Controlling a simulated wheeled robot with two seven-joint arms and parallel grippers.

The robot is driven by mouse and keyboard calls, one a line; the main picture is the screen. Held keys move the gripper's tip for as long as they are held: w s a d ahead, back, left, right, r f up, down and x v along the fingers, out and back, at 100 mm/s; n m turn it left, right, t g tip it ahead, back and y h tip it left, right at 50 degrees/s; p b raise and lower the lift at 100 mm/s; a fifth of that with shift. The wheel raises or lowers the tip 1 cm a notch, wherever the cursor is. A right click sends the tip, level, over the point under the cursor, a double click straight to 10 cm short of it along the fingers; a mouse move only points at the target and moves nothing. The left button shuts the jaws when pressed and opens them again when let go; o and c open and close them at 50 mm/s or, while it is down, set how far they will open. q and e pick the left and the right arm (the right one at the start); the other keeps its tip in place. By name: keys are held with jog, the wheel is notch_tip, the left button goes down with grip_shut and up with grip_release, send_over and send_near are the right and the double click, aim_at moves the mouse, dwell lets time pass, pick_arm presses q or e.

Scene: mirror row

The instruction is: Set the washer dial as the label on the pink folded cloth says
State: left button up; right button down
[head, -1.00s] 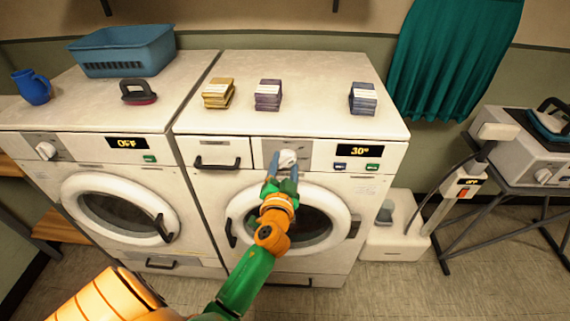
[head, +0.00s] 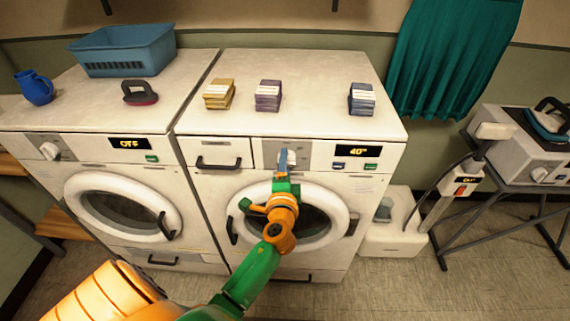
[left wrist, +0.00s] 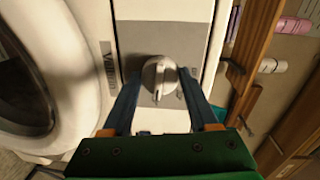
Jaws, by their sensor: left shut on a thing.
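The right washer's dial (head: 292,158) is a round knob on its front panel, partly hidden by my left gripper (head: 286,161). In the left wrist view the dial (left wrist: 160,80) sits between the two fingers of my left gripper (left wrist: 160,76), which is shut on it. The washer display (head: 359,151) reads about 40°. Three folded cloth stacks with white labels lie on top: yellow (head: 219,98), mauve (head: 268,102) and blue-purple (head: 362,104). None looks clearly pink, and their label writing is too small to read. My right gripper is out of view.
The left washer's display (head: 129,144) reads OFF. A blue basket (head: 124,58), a blue jug (head: 36,88) and a brush-like item (head: 139,95) stand on it. Pinkish items (left wrist: 293,25) lie near wooden boards in the left wrist view. An ironing stand (head: 530,140) is at right.

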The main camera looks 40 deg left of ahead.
pick_arm(q)
jog(key=shift+m, duration=0.5)
jog(key=o, duration=1.4)
jog(key=b+v, duration=0.1)
jog(key=v, duration=0.6)
